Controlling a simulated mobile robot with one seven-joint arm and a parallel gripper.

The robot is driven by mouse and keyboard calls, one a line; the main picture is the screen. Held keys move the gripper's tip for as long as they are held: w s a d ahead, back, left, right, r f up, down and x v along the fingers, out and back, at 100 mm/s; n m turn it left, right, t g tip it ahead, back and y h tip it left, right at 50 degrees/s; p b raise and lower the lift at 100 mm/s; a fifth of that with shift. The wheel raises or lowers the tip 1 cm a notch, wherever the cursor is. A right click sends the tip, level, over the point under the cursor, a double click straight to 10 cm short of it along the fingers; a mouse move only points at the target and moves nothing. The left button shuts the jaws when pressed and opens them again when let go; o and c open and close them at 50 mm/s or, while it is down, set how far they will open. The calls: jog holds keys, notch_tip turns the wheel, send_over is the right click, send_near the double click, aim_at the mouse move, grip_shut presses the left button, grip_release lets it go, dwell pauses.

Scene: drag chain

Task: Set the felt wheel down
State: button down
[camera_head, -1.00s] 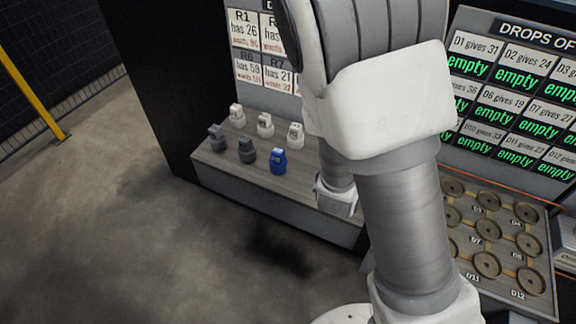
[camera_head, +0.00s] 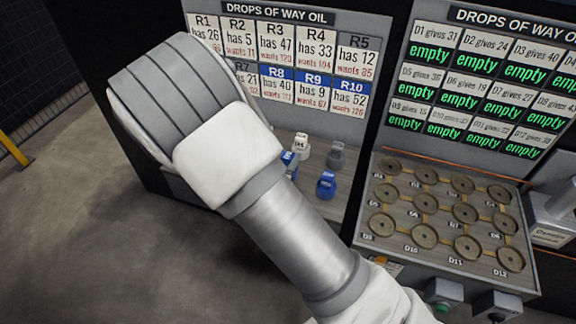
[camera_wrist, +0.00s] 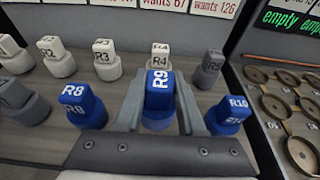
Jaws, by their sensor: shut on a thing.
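My gripper (camera_wrist: 160,78) has its two fingers on either side of a blue block-topped piece marked R9 (camera_wrist: 159,100) and is shut on it. The piece is upright, in the row with the other R pieces; I cannot tell whether its base touches the shelf. In the head view a blue piece (camera_head: 289,161) shows beside my arm, which hides my gripper there. Nothing in view is labelled as a felt wheel, so I cannot tell which thing that is.
Blue R10 (camera_wrist: 229,115) stands close right of my gripper, blue R8 (camera_wrist: 82,106) to its left. White R4 (camera_wrist: 160,56) is behind, grey R5 (camera_wrist: 208,70) behind right. A tray (camera_head: 365,228) of round brown dishes lies right, below a board (camera_head: 480,85) reading "empty".

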jog(key=shift+f, duration=1.5)
jog(key=shift+f+b, duration=0.15)
jog(key=shift+b, duration=0.15)
jog(key=c, duration=0.5)
grip_release()
